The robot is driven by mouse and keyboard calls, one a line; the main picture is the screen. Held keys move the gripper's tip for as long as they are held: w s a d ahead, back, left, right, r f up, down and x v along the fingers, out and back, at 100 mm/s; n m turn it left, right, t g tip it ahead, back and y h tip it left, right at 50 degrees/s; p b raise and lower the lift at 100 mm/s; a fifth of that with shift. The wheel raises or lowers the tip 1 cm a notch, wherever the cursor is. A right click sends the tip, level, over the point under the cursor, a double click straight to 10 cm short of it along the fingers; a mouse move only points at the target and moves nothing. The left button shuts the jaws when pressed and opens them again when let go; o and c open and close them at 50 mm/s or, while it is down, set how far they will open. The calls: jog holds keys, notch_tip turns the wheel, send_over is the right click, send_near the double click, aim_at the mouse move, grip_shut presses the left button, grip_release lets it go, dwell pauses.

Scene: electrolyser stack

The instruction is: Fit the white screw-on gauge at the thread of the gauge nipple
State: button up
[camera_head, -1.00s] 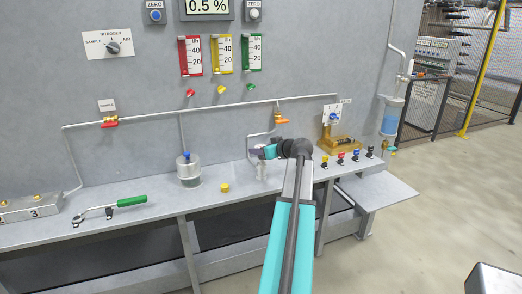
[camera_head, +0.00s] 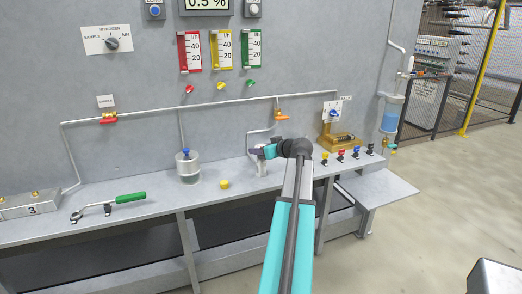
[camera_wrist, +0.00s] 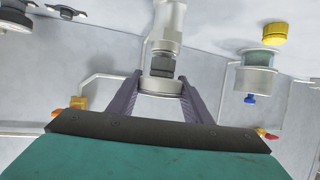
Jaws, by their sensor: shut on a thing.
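In the wrist view, my gripper (camera_wrist: 160,98) is shut on the white gauge (camera_wrist: 160,86), with one dark finger on each side of its round body. A dark threaded or nut-like part (camera_wrist: 161,66) sits at the gauge, facing a pale grey upright fitting, apparently the gauge nipple (camera_wrist: 168,25). The dark part and the fitting look in line and very close; I cannot tell whether the threads touch or engage. In the head view, my gripper (camera_head: 259,151) is above the bench at the pale fitting (camera_head: 262,169). The gauge is too small to make out there.
A clear vessel with a blue knob (camera_head: 188,168) and a yellow cap (camera_head: 224,184) stand left of my gripper. A brass block (camera_head: 338,142) and several coloured connectors (camera_head: 341,155) are to the right. A pipe with an orange valve (camera_head: 281,116) runs behind on the wall panel.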

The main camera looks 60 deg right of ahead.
jog(key=shift+f, duration=0.1)
jog(key=o, duration=1.2)
jog(key=shift+s, duration=0.15)
jog(key=b+v, duration=0.2)
jog(key=v, duration=1.1)
jog(key=shift+s+a+b, duration=0.2)
jog(key=shift+s+b, duration=0.05)
jog(key=shift+b, duration=0.05)
